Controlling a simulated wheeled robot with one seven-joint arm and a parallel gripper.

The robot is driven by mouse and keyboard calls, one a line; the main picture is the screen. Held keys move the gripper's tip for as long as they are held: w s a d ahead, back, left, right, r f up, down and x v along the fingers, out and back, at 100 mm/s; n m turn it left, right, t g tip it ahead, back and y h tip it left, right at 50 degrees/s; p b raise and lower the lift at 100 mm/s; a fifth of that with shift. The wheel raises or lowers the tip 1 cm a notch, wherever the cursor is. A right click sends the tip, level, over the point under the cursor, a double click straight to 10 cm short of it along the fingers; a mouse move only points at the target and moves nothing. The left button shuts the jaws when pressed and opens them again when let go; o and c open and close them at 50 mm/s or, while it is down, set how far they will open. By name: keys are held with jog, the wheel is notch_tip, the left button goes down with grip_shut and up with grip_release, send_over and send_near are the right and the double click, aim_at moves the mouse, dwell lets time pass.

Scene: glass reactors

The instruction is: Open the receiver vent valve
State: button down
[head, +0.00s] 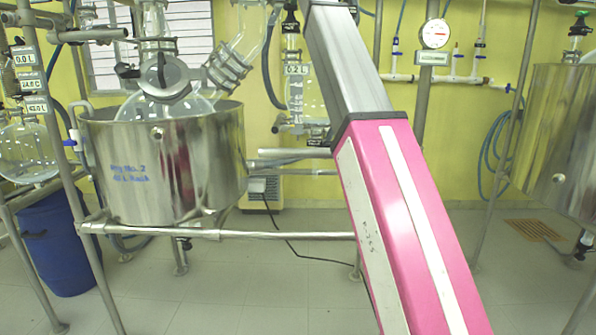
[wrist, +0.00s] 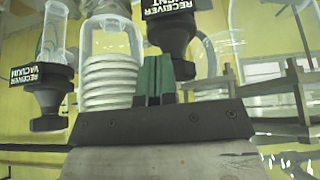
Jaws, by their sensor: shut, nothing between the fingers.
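The receiver vent valve (wrist: 176,32) is a black knob in the wrist view, with an upside-down label reading RECEIVER and, partly, VENT. My gripper (wrist: 153,80) shows its green fingertips close together and empty, just below and left of that knob. I cannot tell whether they touch it. The receiver vacuum valve (wrist: 50,90), a similar black knob with its own label, hangs at the left. In the head view the glass receiver (head: 303,92) stands behind my arm, with a 0.2 L display. My gripper is not visible there, and I cannot make out the vent knob.
In the head view, a steel reactor bath (head: 160,165) stands left on a pipe frame, and another steel vessel (head: 560,140) is at right. A cable crosses the tiled floor.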

notch_tip(320, 180, up, 6)
dwell(0.5)
jog(key=shift+a+r, duration=0.1)
